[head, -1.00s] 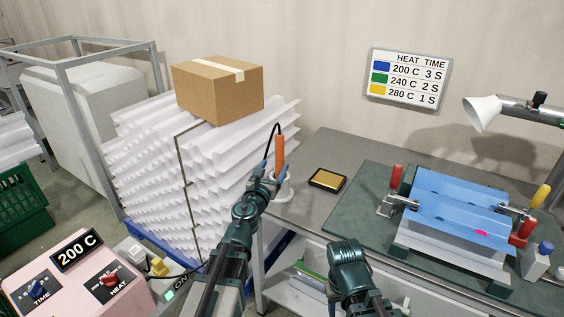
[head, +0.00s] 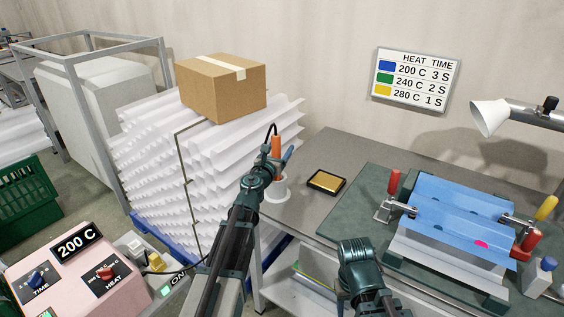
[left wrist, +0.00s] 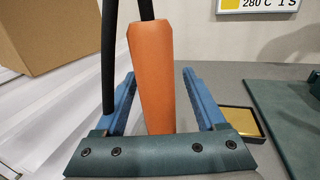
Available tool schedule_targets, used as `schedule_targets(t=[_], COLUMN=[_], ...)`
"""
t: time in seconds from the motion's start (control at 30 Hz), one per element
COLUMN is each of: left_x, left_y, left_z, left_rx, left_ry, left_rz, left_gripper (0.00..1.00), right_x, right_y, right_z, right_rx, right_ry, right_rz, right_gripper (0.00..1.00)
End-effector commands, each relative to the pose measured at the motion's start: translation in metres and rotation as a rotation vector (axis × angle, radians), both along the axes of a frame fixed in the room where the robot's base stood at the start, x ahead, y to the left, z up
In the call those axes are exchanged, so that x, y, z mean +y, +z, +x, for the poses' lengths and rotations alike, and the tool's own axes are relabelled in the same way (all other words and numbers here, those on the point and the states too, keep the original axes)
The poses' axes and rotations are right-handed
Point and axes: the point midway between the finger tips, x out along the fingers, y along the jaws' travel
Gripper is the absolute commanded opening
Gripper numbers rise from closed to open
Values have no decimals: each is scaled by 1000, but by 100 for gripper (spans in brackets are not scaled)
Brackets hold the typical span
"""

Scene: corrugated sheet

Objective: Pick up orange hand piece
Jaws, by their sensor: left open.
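The orange hand piece (head: 276,146) stands upright in a white round holder (head: 279,189) at the left end of the grey bench. A black cable leaves its top. My left gripper (head: 277,159) is at the hand piece, its blue fingers open. In the left wrist view the hand piece (left wrist: 150,65) stands between the two fingers (left wrist: 159,85), with gaps visible on both sides. The cable runs down beside the left finger. The lower end of the hand piece is hidden by the gripper. My right arm shows at the bottom, but its gripper is out of view.
A stack of white corrugated sheets (head: 150,150) with a cardboard box (head: 220,90) on top stands close on the left. A small black-rimmed gold pad (head: 326,183) lies right of the holder. A blue sheet (head: 460,205) lies clamped in a fixture farther right.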

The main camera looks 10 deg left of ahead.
Motion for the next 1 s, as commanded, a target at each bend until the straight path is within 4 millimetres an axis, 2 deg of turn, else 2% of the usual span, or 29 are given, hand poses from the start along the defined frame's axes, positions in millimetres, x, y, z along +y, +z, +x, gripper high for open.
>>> schedule_targets(t=[0.2,0.6,1.0], left_x=[0,0,0], left_y=[0,0,3], left_z=[0,0,0], left_rx=[0,0,0], left_ry=[0,0,-1], left_rz=[0,0,0], left_gripper=[71,0,0], right_x=[0,0,0], right_y=[0,0,4], right_z=[0,0,0], right_rx=[0,0,0], right_ry=[0,0,0], right_rz=[0,0,0], right_gripper=[50,50,50])
